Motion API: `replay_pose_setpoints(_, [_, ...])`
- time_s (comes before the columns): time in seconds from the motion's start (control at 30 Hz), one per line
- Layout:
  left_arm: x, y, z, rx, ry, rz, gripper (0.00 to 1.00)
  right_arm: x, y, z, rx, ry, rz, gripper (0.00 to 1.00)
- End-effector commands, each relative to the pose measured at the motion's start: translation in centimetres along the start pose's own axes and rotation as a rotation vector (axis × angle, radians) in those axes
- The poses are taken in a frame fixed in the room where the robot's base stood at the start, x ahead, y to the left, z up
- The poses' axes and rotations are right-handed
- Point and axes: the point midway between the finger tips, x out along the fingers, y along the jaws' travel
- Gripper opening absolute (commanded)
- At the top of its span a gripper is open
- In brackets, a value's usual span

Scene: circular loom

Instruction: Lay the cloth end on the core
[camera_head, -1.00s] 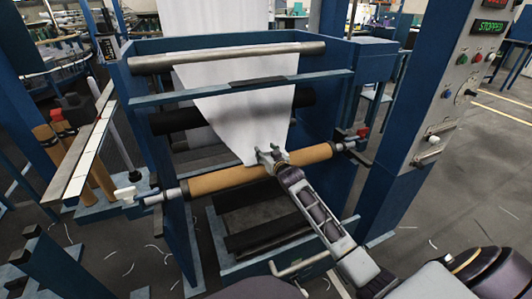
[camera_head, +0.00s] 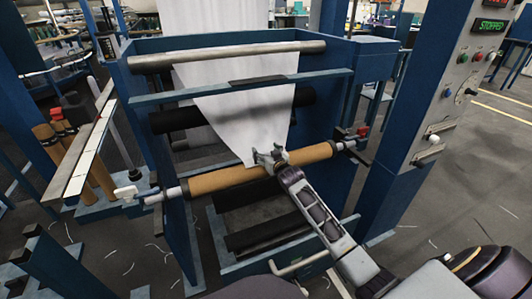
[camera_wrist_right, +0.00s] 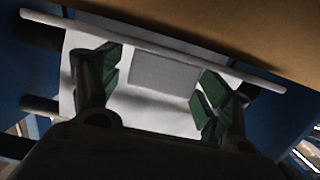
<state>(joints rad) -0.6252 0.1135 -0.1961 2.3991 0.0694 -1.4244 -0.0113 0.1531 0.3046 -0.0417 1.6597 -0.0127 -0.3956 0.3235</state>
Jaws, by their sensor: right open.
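The white cloth (camera_head: 245,110) hangs down from the upper roller and narrows to an end at the brown core (camera_head: 225,178). The core lies level across the lower front of the blue loom frame. My right gripper (camera_head: 268,156) is at the cloth's lower end, right at the core. In the right wrist view its green-padded fingers (camera_wrist_right: 160,85) stand apart with the white cloth (camera_wrist_right: 155,115) behind them. The brown core also fills the top of that view (camera_wrist_right: 220,30). Whether the cloth end touches the core is partly hidden by the gripper. My left gripper is not in view.
A steel roller (camera_head: 225,57) and a blue crossbar (camera_head: 240,87) span the frame above the core. Spare brown cores (camera_head: 62,150) lean at the left. A control post (camera_head: 430,130) with a lit STOPPED sign stands at the right.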

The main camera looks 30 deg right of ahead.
Motion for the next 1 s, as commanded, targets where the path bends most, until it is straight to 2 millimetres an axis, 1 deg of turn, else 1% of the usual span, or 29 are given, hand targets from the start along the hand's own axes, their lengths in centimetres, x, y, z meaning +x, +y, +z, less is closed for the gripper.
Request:
replay_pose_setpoints(0.13, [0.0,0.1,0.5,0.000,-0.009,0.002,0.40,0.0,0.0,0.0,0.000,-0.001,0.000,0.77])
replay_pose_setpoints(0.3, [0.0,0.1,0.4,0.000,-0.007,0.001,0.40,-0.2,0.0,0.1,0.000,-0.001,0.000,0.77])
replay_pose_setpoints(0.47, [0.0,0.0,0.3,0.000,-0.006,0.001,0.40,-0.9,0.0,0.0,0.000,0.000,0.000,0.77])
replay_pose_setpoints(0.67, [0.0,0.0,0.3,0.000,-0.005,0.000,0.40,-2.3,0.0,0.1,0.000,-0.002,0.000,0.77])
replay_pose_setpoints(1.0, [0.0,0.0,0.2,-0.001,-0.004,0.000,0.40,-5.3,0.0,0.1,0.000,-0.001,0.000,0.77])
